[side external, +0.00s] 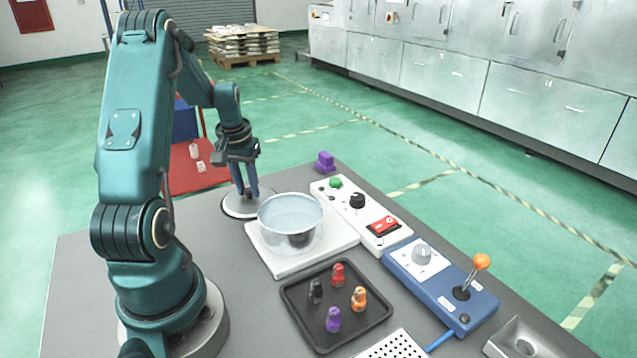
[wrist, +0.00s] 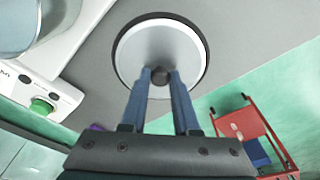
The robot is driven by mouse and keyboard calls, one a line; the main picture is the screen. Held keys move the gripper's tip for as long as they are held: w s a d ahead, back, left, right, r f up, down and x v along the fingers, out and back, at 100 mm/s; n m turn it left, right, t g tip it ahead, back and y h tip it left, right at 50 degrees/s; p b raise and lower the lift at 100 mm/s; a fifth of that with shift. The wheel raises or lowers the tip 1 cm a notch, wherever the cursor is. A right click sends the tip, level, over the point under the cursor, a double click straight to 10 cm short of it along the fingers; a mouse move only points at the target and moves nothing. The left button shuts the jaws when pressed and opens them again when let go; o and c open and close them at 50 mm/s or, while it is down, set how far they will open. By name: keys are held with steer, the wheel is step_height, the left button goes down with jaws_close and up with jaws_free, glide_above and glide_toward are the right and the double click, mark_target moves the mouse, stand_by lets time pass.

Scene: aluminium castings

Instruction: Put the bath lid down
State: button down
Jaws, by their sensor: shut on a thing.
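The bath lid (side external: 232,208) is a pale round disc with a dark edge and a small dark knob. It lies flat at table height, left of and behind the bath; I cannot tell if it touches the surface. My gripper (side external: 247,194) points down with its blue fingers shut on the lid's knob. In the wrist view the lid (wrist: 135,58) is below the fingers, with the knob (wrist: 160,77) between the fingertips. The clear round bath (side external: 290,212) is uncovered on a white base (side external: 278,265). Part of the lid is hidden by the fingers.
A white control box (side external: 370,215) and a blue joystick box (side external: 440,285) stand right of the bath. A black tray (side external: 295,300) with several small coloured pieces is in front. A purple block (side external: 325,162) sits at the far edge. A red cart (wrist: 248,125) is beyond the table.

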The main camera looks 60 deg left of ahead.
mark_target(246, 202)
steer(key=shift+f, duration=0.15)
steer(key=c, duration=0.7)
jaws_free()
steer(key=shift+o, duration=0.2)
step_height(246, 202, up, 11)
steer(key=s+d, duration=0.1)
steer(key=w+d+r+m, duration=0.2)
steer(key=w+d+r, duration=0.15)
steer(key=d, duration=0.55)
steer(key=s+d+m+t, duration=0.2)
steer(key=s+d+m, duration=0.1)
steer(key=d, duration=0.6)
steer(key=s+d+m+t+h, duration=0.1)
steer(key=s+d+m, duration=0.3)
steer(key=d, duration=0.6)
steer(key=shift+s+d+t, duration=0.2)
steer(key=shift+s+t, duration=0.1)
steer(key=shift+t, duration=0.4)
